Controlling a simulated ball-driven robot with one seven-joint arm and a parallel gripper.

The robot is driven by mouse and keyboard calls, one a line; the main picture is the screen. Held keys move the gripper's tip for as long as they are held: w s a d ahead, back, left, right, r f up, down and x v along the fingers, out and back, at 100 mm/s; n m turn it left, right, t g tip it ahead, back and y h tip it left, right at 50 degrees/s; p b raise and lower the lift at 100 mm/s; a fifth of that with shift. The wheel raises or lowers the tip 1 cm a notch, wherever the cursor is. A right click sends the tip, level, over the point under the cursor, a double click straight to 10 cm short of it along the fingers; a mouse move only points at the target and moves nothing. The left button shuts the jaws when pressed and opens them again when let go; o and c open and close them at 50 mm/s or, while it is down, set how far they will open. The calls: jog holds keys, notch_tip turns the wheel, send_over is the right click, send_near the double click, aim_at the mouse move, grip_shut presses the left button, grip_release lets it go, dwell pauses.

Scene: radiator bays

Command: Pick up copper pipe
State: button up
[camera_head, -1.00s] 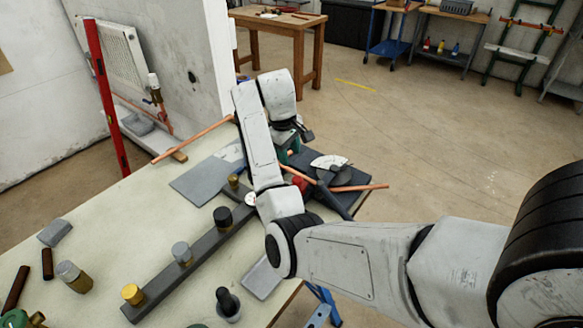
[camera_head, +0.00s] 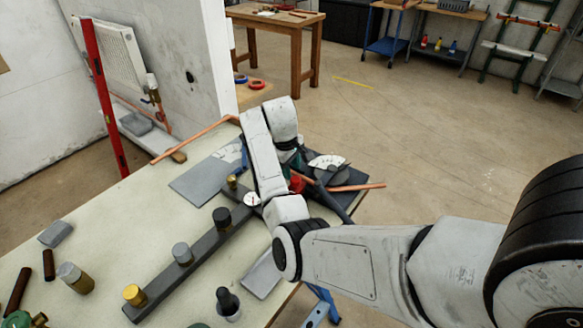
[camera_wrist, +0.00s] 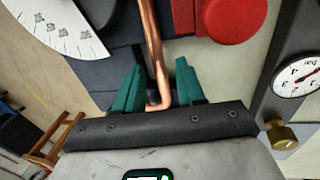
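A copper pipe (camera_head: 352,187) lies at the bender on the far end of the workbench, its right end sticking out past the dark plate. In the wrist view the copper pipe (camera_wrist: 152,45) runs down between the green fingers of my gripper (camera_wrist: 159,66) and bends near the palm. The fingers are open, with a gap visible on both sides of the pipe. In the head view my arm hides most of the fingers and part of the pipe. A second copper pipe (camera_head: 190,141) lies across the bench's far left edge.
Close to the fingers are a white angle scale (camera_wrist: 48,28), a red part (camera_wrist: 215,20) and a pressure gauge (camera_wrist: 297,78). A dark bar with several fittings (camera_head: 200,250) lies along the bench. A red level (camera_head: 103,95) stands upright at left.

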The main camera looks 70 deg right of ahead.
grip_shut()
jog(key=shift+r, duration=0.15)
dwell(0.4)
